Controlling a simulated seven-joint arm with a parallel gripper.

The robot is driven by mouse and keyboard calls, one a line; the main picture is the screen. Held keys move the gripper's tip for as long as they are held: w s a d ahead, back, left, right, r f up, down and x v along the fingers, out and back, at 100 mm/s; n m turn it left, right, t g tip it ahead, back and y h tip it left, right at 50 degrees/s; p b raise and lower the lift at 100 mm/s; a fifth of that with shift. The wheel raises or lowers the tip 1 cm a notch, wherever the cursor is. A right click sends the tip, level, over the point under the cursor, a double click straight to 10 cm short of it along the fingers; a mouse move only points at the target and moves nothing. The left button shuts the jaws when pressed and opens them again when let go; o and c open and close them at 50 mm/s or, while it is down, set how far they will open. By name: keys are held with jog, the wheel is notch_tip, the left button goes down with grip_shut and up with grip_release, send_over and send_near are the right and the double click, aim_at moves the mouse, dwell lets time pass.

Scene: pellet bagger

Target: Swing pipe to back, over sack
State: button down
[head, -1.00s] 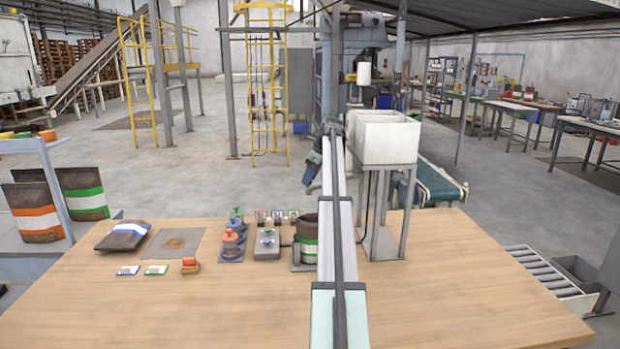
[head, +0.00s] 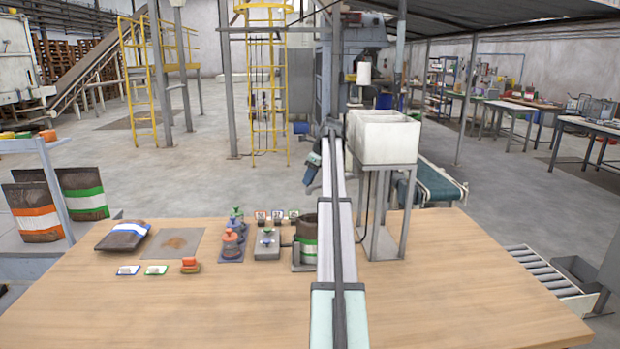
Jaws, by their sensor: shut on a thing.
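The open brown sack (head: 303,250) with a green and white band stands upright in a grey holder, just left of my arm. The white double hopper (head: 387,140) stands on a grey frame to the right of my arm. I cannot make out the pipe; my arm covers the strip between hopper and sack. My long arm links run up the middle of the head view. A small dark blue and pale green part, probably my wrist, shows beyond them on the left. The jaws and what they hold are hidden.
Left of the sack are a grey block with a blue knob (head: 267,241), coloured knobs on a plate (head: 232,248), a grey mat (head: 174,244) and a lying sack (head: 124,235). The front and right of the wooden table (head: 470,290) are clear.

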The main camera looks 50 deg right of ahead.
jog(key=shift+a, duration=0.1)
dwell(0.3)
jog(key=s+a+n+g+y, duration=0.1)
jog(key=s+a+n+y, duration=0.1)
jog(key=s+a+n, duration=0.5)
jog(key=shift+s+a+n+g, duration=0.3)
jog(key=shift+s+a+n, duration=0.1)
jog(key=shift+s, duration=0.3)
jog(key=c, duration=0.9)
grip_release()
jog(key=shift+w, duration=0.1)
